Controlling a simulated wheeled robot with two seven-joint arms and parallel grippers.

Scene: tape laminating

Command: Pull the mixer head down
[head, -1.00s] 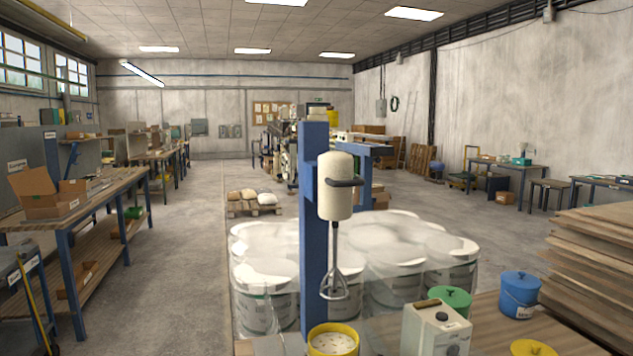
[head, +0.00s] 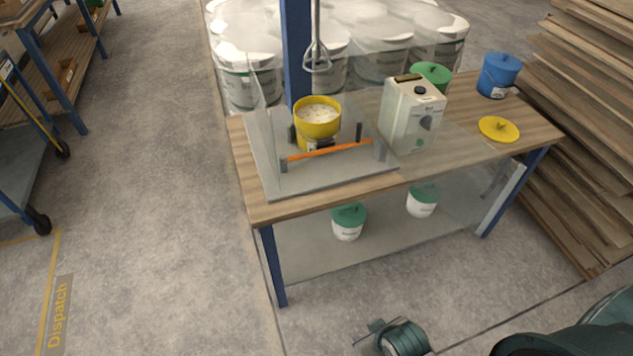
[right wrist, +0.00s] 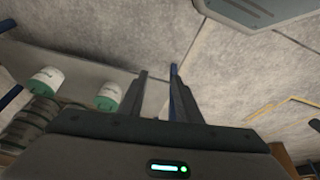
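The mixer's wire whisk (head: 318,56) hangs on its shaft in the head view, above the yellow bucket (head: 318,130) and apart from it. The mixer head itself is out of view above the top edge. The blue column (head: 297,50) stands behind the bucket. The bucket is open, holds pale contents and sits on a grey plate (head: 280,184) behind an orange bar. My right gripper (head: 372,332) is low at the bottom edge, in front of the table and far from the mixer. In the right wrist view its fingers (right wrist: 158,78) are apart with nothing held. My left gripper is not seen.
Stacked boards (head: 590,130) stand at right.

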